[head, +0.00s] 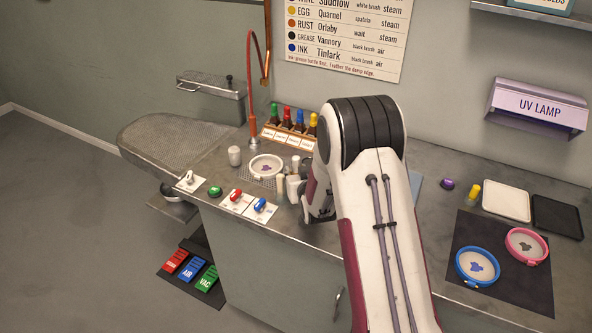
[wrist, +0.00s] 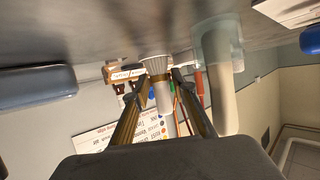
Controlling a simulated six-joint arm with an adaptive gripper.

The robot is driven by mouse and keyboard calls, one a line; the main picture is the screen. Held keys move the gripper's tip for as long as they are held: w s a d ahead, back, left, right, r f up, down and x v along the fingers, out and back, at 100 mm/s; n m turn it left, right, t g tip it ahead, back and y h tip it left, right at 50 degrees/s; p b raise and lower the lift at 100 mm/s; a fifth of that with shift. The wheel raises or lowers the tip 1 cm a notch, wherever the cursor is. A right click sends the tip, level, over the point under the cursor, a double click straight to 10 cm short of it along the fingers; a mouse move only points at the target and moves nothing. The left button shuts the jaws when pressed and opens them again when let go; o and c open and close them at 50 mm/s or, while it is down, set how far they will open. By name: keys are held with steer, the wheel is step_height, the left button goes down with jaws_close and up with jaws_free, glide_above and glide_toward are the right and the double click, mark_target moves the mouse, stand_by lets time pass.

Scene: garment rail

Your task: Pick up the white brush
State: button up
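The white brush (wrist: 155,64) shows in the upside-down wrist view, with pale bristles against the grey worktop, a brass-coloured band and a white handle. My gripper (wrist: 160,77) has its two fingers on either side of the brush around the band. Narrow gaps seem to show between fingers and brush, so the gripper looks open around it. In the head view my gripper (head: 314,205) is low over the worktop, mostly hidden by my arm. Several white upright items (head: 292,187) stand just left of it; I cannot tell there which is the brush.
A pale cylinder (wrist: 217,80) stands close beside the right finger in the wrist view. A wooden rack of bottles (head: 288,135) and a round hoop (head: 266,167) are behind. Red (head: 236,196) and blue (head: 262,205) items lie left. A dark mat (head: 500,290) with two hoops lies right.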

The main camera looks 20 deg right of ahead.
steer(key=shift+w+f, duration=0.25)
steer(key=shift+w, duration=0.3)
jaws_close()
